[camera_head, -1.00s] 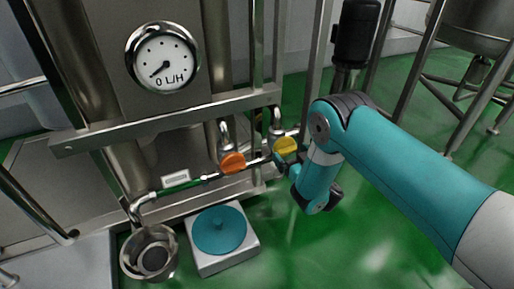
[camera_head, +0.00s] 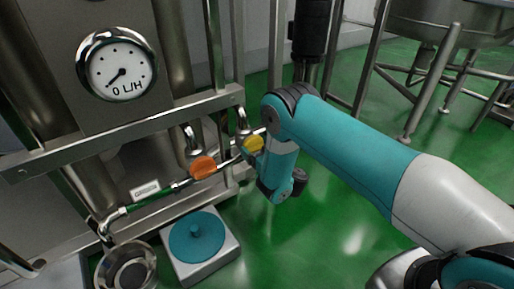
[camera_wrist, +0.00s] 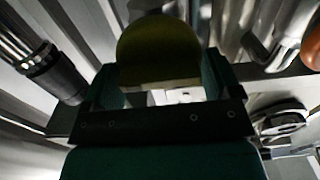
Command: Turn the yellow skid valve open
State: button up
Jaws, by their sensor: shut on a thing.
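The yellow skid valve (camera_head: 253,145) sits on the pipe of the skid, right of an orange valve (camera_head: 204,167). In the wrist view the yellow valve's rounded handle (camera_wrist: 158,50) fills the space between the fingers of my gripper (camera_wrist: 160,88). The gripper is shut on this handle. In the head view my arm reaches in from the right and its end hides part of the yellow valve's right side. The orange valve also shows at the right edge of the wrist view (camera_wrist: 312,45).
A round gauge (camera_head: 117,65) reading 0 L/H is on the skid panel. A scale with a teal top (camera_head: 197,238) and a steel bowl (camera_head: 127,268) stand below. A metal rail (camera_head: 120,132) runs above the valves.

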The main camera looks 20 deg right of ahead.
jog(key=n+p, duration=0.1)
jog(key=n, duration=0.2)
jog(key=shift+a+n+p, duration=0.1)
jog(key=shift+n+p, duration=0.2)
jog(key=shift+n, duration=0.1)
jog(key=n+p, duration=0.1)
jog(key=n, duration=0.4)
jog(key=shift+a+n, duration=0.1)
jog(key=shift+n, duration=0.2)
jog(key=n+p, duration=0.1)
jog(key=n, duration=0.3)
jog(key=shift+f, duration=0.1)
jog(key=shift+f+n, duration=0.1)
jog(key=shift+n, duration=2.1)
jog(key=shift+w, duration=0.1)
jog(key=o, duration=0.7)
jog(key=shift+p, duration=0.75)
